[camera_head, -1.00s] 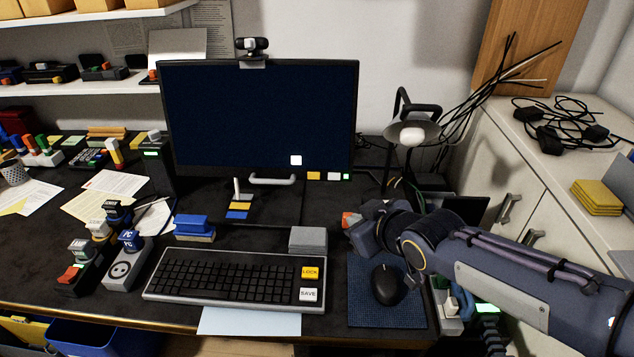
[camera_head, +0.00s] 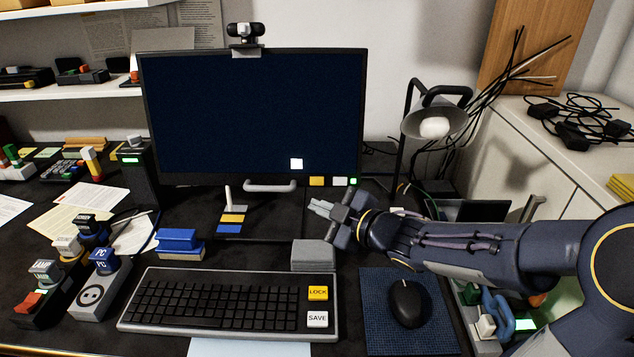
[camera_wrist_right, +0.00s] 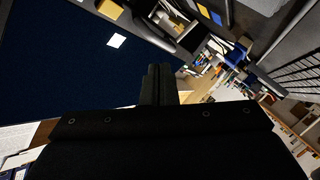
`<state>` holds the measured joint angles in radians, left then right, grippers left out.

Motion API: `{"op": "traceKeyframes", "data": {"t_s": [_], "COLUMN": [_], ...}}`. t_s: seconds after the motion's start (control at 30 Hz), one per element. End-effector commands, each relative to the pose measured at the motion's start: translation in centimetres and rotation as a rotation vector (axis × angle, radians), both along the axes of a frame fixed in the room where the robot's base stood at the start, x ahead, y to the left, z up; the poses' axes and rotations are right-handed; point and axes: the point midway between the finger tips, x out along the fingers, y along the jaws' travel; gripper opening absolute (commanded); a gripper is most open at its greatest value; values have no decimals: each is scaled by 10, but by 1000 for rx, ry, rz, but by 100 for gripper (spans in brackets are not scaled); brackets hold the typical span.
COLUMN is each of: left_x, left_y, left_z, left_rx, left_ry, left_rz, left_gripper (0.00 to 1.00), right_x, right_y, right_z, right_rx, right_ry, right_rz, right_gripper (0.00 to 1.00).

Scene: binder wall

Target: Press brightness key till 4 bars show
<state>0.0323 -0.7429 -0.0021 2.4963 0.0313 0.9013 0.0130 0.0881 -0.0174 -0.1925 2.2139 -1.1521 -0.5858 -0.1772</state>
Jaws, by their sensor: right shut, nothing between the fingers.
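The monitor (camera_head: 250,110) has a dark blue screen with one white square (camera_head: 296,164) low and right of its middle. The square also shows in the right wrist view (camera_wrist_right: 116,40). A yellow key (camera_head: 316,181) and a white key (camera_head: 341,182) sit on the bottom bezel, beside a small green light (camera_head: 353,181). The yellow key also shows at the top of the wrist view (camera_wrist_right: 110,9). My right gripper (camera_head: 318,208) is shut and empty, just below and in front of these keys, apart from them. My left gripper is out of view.
The keyboard (camera_head: 215,302) with yellow LOCK and white SAVE keys lies in front. A grey block (camera_head: 314,254) stands below my right gripper. The mouse (camera_head: 407,302) lies on a blue mat, and a desk lamp (camera_head: 434,122) stands right of the monitor.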

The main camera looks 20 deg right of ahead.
Motion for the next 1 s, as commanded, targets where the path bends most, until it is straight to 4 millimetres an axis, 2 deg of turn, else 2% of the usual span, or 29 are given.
{"op": "traceKeyframes", "data": {"t_s": [0.6, 1.0], "left_x": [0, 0], "left_y": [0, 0], "left_z": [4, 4], "left_rx": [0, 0], "left_ry": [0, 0], "left_rz": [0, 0], "left_gripper": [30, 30], "right_x": [66, 76], "right_y": [-32, -37], "right_z": [-14, -16], "right_rx": [1, 1], "right_ry": [2, 0], "right_rz": [-2, -2], "right_gripper": [0, 0]}}
